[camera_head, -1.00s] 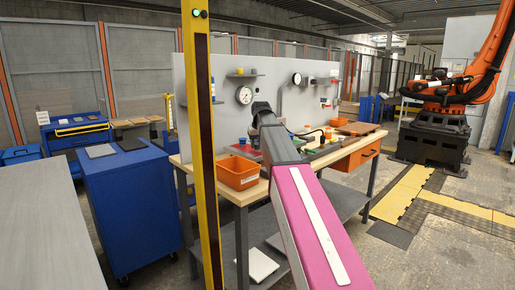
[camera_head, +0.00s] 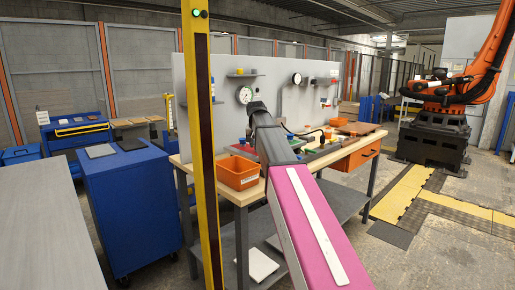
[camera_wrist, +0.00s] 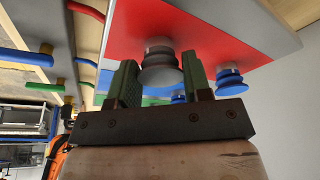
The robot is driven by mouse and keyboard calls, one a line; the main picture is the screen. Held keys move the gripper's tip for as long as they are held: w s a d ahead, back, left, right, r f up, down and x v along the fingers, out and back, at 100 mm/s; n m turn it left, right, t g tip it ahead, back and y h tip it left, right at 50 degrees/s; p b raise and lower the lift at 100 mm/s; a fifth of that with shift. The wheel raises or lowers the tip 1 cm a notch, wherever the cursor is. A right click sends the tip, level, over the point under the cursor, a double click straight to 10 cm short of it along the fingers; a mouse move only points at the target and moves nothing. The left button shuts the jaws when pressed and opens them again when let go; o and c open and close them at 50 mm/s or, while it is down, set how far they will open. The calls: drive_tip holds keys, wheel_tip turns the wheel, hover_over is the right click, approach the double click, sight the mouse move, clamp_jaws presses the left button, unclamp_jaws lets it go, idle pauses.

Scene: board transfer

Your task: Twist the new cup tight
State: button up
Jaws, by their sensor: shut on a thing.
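In the wrist view, my gripper (camera_wrist: 160,82) has its two green-grey fingers on either side of a dark grey ribbed cup (camera_wrist: 160,68), shut on it. The cup sits at a short metal fitting (camera_wrist: 159,42) against a red-faced plate (camera_wrist: 205,28). A blue ribbed cup (camera_wrist: 230,80) is on the plate to the right. More blue cups (camera_wrist: 178,98) show lower down, partly hidden by my fingers. Whether the grey cup is seated fully cannot be told. In the head view my arm hides the gripper and the cup.
In the head view, the workbench (camera_head: 229,194) carries an orange bin (camera_head: 238,172) at its left end and small items near its middle. A grey back panel (camera_head: 215,130) with gauges stands behind. A yellow post (camera_head: 203,235) stands in front.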

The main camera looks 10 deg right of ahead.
drive_tip(key=m+h, duration=0.1)
drive_tip(key=m, duration=0.3)
drive_tip(key=shift+a+g, duration=0.1)
drive_tip(key=shift+g, duration=0.2)
drive_tip(key=shift+w, duration=0.1)
drive_tip(key=m, duration=0.3)
drive_tip(key=shift+w+g+h, duration=0.1)
drive_tip(key=shift+g+h, duration=0.2)
drive_tip(key=shift+h, duration=0.1)
drive_tip(key=o, duration=1)
drive_tip(key=shift+r, duration=0.1)
